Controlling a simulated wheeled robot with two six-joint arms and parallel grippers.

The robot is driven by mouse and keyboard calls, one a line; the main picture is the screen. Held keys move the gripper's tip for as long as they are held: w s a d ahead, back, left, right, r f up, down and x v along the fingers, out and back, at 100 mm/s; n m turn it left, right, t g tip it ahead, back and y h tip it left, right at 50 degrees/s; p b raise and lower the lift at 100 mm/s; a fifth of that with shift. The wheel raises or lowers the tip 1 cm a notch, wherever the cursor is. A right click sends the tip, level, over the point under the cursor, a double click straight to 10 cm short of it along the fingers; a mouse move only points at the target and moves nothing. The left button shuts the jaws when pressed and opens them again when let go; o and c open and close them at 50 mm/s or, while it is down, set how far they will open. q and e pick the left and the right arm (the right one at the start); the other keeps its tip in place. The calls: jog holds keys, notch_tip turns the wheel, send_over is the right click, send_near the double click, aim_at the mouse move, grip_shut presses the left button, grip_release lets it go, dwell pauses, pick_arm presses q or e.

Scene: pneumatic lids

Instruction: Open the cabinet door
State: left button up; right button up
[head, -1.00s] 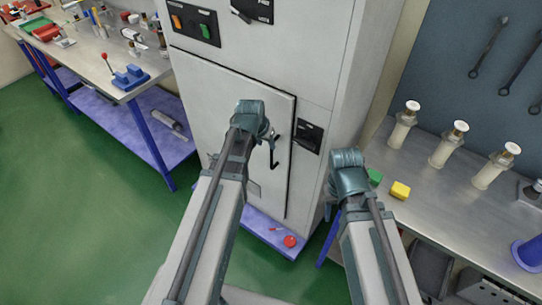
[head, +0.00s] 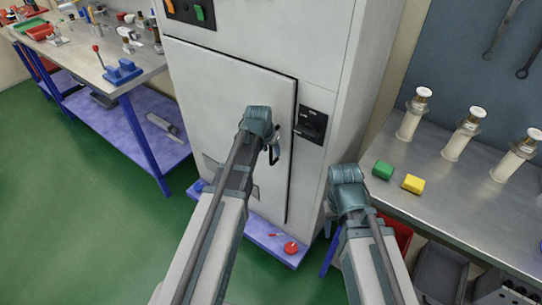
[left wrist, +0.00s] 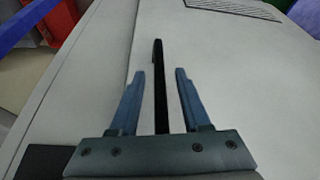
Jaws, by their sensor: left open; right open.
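The grey cabinet door (head: 215,110) stands in the middle of the head view and looks shut, with a dark seam along its top and right edge. Its black handle (head: 276,152) is near the right edge, partly hidden by my left gripper (head: 268,145). In the left wrist view the handle (left wrist: 160,105) stands between the two open fingers of my left gripper (left wrist: 160,76), with a gap visible on each side. My right gripper (head: 330,212) is to the right of the cabinet's front, away from the door; its fingers are mostly hidden behind its wrist.
A black latch panel (head: 311,124) sits right of the door. A workbench (head: 440,180) at right holds white cylinders, a green block (head: 382,170) and a yellow block (head: 413,184). A blue-legged bench (head: 135,75) stands at left. Green floor (head: 80,220) is clear at lower left.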

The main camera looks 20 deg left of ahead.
pick_arm(q)
jog(key=shift+f, duration=0.15)
grip_shut()
dwell(1.4)
